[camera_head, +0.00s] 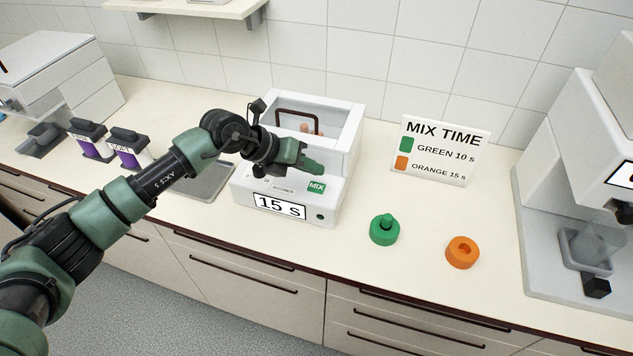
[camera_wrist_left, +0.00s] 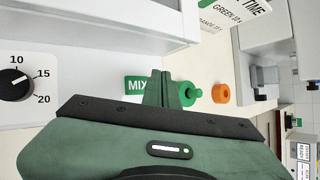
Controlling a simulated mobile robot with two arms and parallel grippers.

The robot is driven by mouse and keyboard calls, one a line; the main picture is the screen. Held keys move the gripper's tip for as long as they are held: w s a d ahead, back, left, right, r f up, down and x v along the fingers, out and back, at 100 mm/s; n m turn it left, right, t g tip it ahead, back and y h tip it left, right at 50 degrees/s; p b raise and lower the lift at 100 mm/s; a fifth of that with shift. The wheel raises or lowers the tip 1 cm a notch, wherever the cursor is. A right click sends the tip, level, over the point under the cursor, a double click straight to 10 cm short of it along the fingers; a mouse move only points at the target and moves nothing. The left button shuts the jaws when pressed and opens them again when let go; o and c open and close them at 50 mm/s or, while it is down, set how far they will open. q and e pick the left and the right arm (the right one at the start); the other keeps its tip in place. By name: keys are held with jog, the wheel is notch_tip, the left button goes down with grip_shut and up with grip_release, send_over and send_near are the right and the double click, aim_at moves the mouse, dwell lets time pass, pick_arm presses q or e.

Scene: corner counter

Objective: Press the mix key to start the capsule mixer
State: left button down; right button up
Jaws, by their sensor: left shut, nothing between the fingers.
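The white capsule mixer (camera_head: 333,205) stands on the counter, with a display (camera_head: 279,206) reading "15 s". Its green MIX key (camera_head: 316,187) is on the front panel; it also shows in the left wrist view (camera_wrist_left: 136,86). My left gripper (camera_head: 319,168) is shut and empty, its tips just above the key in the head view. In the left wrist view the fingers (camera_wrist_left: 162,78) overlap the key's right side; I cannot tell whether they touch it. The dial (camera_wrist_left: 15,83) points toward 15. My right gripper is not in view.
A sign (camera_head: 439,150) reads green 10 s, orange 15 s. A green piece (camera_head: 384,232) and an orange ring-shaped piece (camera_head: 462,253) lie right of the mixer. A grey machine (camera_head: 575,190) stands far right; purple-labelled containers (camera_head: 128,150) stand left. The counter front right of the mixer is mostly clear.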

pick_arm(q)
notch_tip(320, 180, up, 3)
jog(key=shift+f+p, duration=0.15)
jog(key=shift+p, duration=0.4)
